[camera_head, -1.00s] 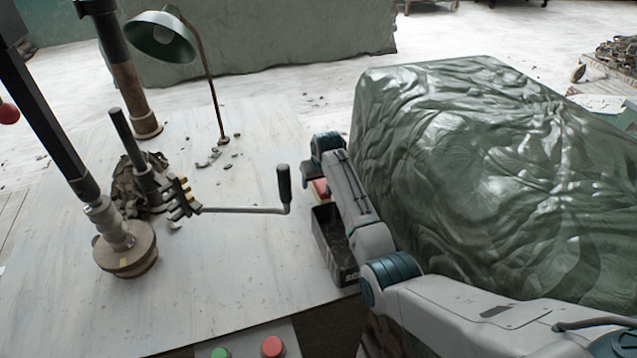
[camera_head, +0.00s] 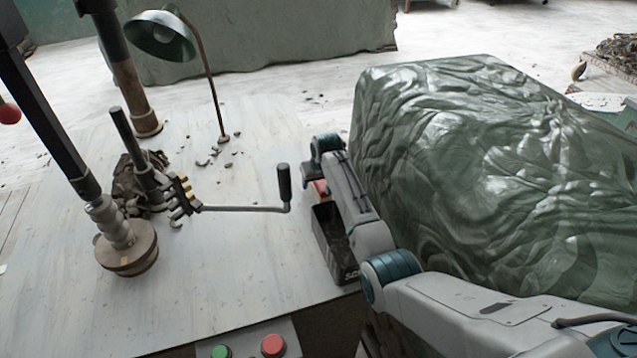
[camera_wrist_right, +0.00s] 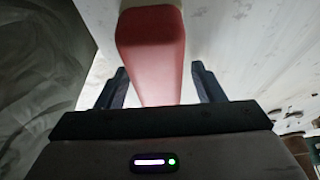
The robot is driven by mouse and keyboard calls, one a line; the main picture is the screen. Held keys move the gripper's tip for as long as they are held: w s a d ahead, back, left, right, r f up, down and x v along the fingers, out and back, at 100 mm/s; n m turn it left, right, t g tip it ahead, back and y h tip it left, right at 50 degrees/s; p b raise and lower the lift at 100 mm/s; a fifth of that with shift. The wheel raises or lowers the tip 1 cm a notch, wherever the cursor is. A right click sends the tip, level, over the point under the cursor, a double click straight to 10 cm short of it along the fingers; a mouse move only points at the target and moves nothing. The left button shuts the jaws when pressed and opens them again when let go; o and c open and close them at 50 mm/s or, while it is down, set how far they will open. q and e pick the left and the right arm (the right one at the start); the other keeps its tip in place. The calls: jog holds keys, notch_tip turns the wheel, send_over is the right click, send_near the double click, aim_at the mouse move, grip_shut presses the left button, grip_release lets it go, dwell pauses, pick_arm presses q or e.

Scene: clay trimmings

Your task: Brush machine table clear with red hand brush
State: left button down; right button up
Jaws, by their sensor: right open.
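The red hand brush shows in the right wrist view (camera_wrist_right: 150,50) as a red block between my two dark fingers, with clear gaps on both sides. In the head view only a small red part of the brush (camera_head: 320,187) shows under my right gripper (camera_head: 311,171); the rest is hidden. The right gripper is open around the brush. The pale machine table (camera_head: 235,260) carries several small dark trimmings (camera_head: 214,152) around the lamp foot. My left gripper is not in view.
A dark open bin (camera_head: 335,250) hangs at the table's right edge, partly behind my right arm. A crank handle (camera_head: 245,209), a spindle head (camera_head: 122,245) and a green lamp (camera_head: 160,35) stand over the table. A green-wrapped block (camera_head: 470,170) fills the right.

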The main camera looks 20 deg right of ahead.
jog(key=shift+c, duration=0.2)
jog(key=c, duration=1.1)
jog(key=shift+r+b, duration=0.1)
jog(key=shift+b, duration=0.25)
notch_tip(320, 180, up, 9)
jog(key=shift+r+b, duration=0.1)
jog(key=shift+b, duration=0.75)
jog(key=shift+r, duration=0.55)
